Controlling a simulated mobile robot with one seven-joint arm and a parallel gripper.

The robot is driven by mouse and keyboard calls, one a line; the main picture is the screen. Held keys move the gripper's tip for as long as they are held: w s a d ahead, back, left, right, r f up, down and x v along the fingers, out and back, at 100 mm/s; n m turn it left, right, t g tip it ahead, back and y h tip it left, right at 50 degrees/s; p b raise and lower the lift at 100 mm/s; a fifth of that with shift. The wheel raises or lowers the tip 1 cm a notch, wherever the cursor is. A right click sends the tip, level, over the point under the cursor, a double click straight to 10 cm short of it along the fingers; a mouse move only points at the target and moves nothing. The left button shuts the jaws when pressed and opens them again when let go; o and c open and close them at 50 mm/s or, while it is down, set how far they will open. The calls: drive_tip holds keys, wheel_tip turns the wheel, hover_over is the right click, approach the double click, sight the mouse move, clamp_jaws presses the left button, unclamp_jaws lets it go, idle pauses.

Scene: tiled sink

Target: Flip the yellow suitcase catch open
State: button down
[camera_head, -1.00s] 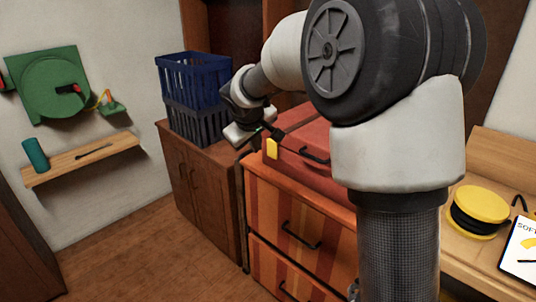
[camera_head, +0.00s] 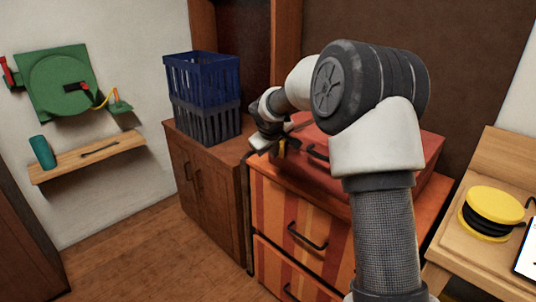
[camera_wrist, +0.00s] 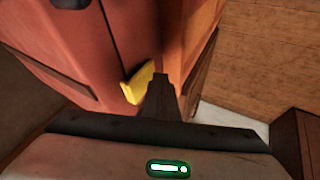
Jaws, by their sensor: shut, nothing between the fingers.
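The red suitcase (camera_head: 315,174) lies on top of the striped orange drawer cabinet, partly behind my arm. Its yellow catch (camera_wrist: 136,84) shows in the wrist view at the suitcase's front edge, angled and seeming to stick out. In the head view the catch is mostly hidden by my gripper (camera_head: 272,150), which is at the suitcase's left front corner. In the wrist view my gripper (camera_wrist: 162,82) is shut and empty, its fingertips right beside the catch. I cannot tell whether they touch it.
The striped drawer cabinet (camera_head: 290,205) stands under the suitcase. Blue and dark crates (camera_head: 203,95) are stacked on a brown cabinet (camera_head: 205,190) to the left. A yellow-and-black round object (camera_head: 494,205) is on the wooden bench at right. The floor (camera_head: 150,245) at front left is clear.

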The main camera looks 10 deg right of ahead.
drive_tip(key=shift+d, duration=0.1)
drive_tip(key=shift+w+d+f, duration=0.15)
drive_tip(key=shift+w+d, duration=0.05)
idle(0.4)
drive_tip(key=shift+r+p, duration=0.75)
drive_tip(key=shift+r, duration=0.2)
drive_tip(key=shift+w+d, duration=0.1)
